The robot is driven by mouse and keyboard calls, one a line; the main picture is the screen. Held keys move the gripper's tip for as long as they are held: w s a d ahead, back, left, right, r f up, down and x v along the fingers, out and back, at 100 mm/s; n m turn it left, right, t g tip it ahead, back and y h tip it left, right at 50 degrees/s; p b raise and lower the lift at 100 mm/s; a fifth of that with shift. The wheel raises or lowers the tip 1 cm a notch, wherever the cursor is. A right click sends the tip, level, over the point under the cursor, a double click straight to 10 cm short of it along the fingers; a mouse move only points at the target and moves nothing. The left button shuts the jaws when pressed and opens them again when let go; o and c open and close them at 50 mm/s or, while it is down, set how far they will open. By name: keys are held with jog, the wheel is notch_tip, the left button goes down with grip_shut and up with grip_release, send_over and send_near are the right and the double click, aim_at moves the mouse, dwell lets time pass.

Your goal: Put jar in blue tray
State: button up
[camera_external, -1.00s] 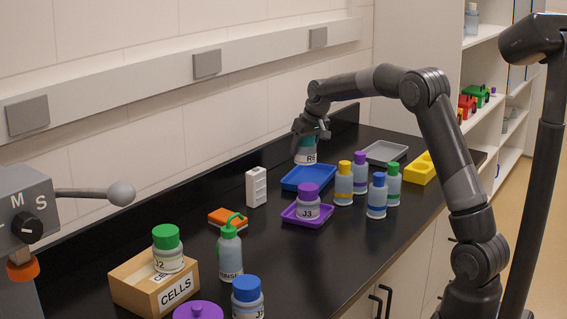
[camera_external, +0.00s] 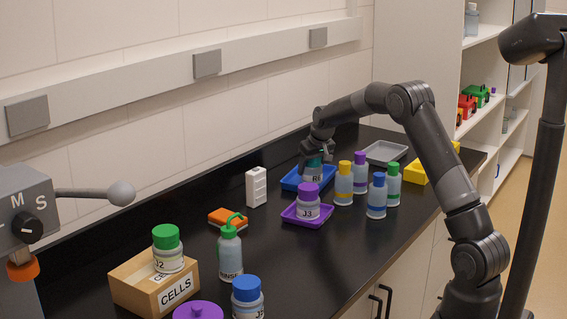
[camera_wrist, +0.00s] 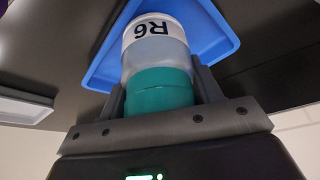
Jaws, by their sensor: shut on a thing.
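The jar (camera_external: 312,178) is labelled R6 and has a teal lid. In the wrist view the jar (camera_wrist: 155,50) sits between the two fingers, with its lid nearest the palm. My gripper (camera_external: 318,156) is shut on the jar at its lid, from above. The blue tray (camera_external: 291,181) is on the black bench, and the jar is over or in it. In the wrist view the blue tray (camera_wrist: 222,35) lies directly behind the jar's base. I cannot tell whether the base touches the tray floor.
A purple tray (camera_external: 289,218) holds jar J3 (camera_external: 307,207) just in front. Several capped bottles (camera_external: 376,196) stand to the right. A grey tray (camera_external: 385,151) and a yellow rack (camera_external: 416,172) are farther right. A white block (camera_external: 256,187) stands left.

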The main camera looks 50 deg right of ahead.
jog(key=shift+f, duration=0.6)
jog(key=shift+f, duration=0.1)
jog(key=o, duration=1)
